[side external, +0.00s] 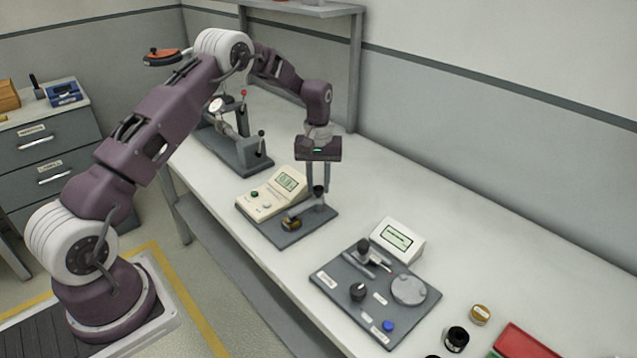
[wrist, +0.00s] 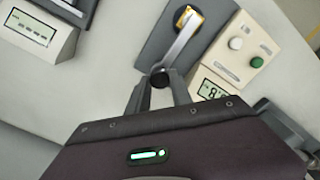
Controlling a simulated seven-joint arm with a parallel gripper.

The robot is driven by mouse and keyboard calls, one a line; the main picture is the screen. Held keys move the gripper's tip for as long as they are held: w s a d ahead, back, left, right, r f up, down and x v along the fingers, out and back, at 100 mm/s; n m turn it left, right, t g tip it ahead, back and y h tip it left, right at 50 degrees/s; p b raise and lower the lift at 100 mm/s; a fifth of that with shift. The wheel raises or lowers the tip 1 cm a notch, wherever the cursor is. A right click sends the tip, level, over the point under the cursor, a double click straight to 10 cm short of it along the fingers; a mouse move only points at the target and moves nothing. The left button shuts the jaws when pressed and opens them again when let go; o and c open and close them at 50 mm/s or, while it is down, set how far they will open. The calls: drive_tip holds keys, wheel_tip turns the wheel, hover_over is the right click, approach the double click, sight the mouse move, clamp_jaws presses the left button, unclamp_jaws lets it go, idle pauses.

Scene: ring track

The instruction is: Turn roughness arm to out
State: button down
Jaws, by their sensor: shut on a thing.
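The roughness arm (side external: 303,207) is a grey metal lever with a black knob at its end, on a dark base plate (side external: 283,238) beside a beige display box (side external: 272,193). In the wrist view the arm (wrist: 180,42) runs from a yellow-ringed round part (wrist: 188,18) to the black knob (wrist: 159,79). My gripper (side external: 319,190) points straight down and its fingers are shut on the knob. In the wrist view my gripper (wrist: 161,82) has one finger on each side of the knob. The beige box has a green and a white button; I cannot read its display for certain.
A grey panel (side external: 335,283) with knobs, a round disc and a white display box (side external: 398,240) stands to the right. A grey stand with levers (side external: 240,150) is behind to the left. Jars (side external: 457,338) and a red tray (side external: 525,345) lie at the front right.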

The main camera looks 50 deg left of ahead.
drive_tip(key=shift+d+n, duration=0.1)
drive_tip(key=shift+n, duration=0.2)
drive_tip(key=n, duration=0.4)
drive_tip(key=shift+n, duration=0.4)
drive_tip(key=n, duration=1)
drive_tip(key=shift+n, duration=0.4)
drive_tip(key=n, duration=0.5)
drive_tip(key=shift+n, duration=0.3)
drive_tip(key=shift+r, duration=0.1)
drive_tip(key=c, duration=1.1)
unclamp_jaws()
drive_tip(key=shift+c, duration=0.2)
drive_tip(key=shift+s, duration=0.1)
